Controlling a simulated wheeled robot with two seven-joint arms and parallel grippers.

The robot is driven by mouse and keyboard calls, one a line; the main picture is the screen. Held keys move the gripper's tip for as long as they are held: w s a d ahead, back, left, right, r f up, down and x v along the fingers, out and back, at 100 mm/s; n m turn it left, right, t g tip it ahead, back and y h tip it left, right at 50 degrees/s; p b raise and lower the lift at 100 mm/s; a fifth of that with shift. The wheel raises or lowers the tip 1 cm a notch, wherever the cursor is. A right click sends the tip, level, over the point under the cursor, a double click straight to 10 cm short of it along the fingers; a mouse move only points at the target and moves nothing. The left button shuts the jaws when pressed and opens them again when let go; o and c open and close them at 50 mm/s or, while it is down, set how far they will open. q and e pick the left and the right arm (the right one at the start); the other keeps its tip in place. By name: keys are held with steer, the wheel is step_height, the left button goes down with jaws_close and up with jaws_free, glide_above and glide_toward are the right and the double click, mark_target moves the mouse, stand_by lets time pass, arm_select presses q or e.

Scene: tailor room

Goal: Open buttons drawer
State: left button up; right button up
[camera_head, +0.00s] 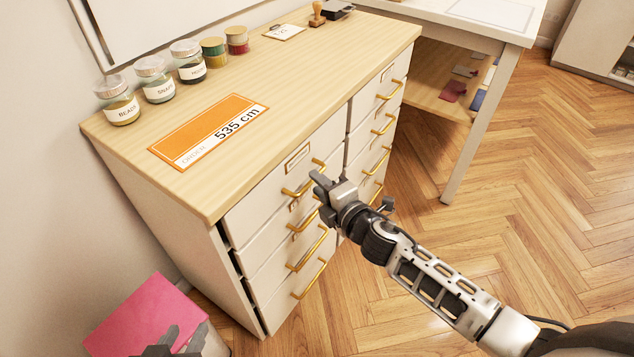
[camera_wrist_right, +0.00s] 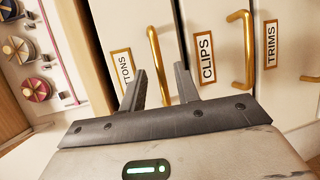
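The buttons drawer (camera_head: 262,205) is the top drawer of the cabinet's left column and looks shut. Its label (camera_wrist_right: 122,68), partly hidden so that only "TONS" reads, shows in the right wrist view, with its gold handle (camera_wrist_right: 156,50) beside it. The handle (camera_head: 292,193) also shows in the head view, its right end near my right gripper (camera_head: 318,187). My right gripper is open. In the right wrist view its fingers (camera_wrist_right: 160,82) appear either side of the handle; contact cannot be told. My left gripper (camera_head: 184,336) is open and empty at the bottom edge, partly cut off.
CLIPS (camera_wrist_right: 206,58) and TRIMS (camera_wrist_right: 271,44) drawers lie below. The cabinet top (camera_head: 290,75) holds several jars (camera_head: 158,85), spools (camera_head: 214,52) and an orange order card (camera_head: 210,128). The floor (camera_head: 500,240) in front is clear.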

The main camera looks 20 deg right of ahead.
steer(key=shift+x, duration=0.8)
jaws_close()
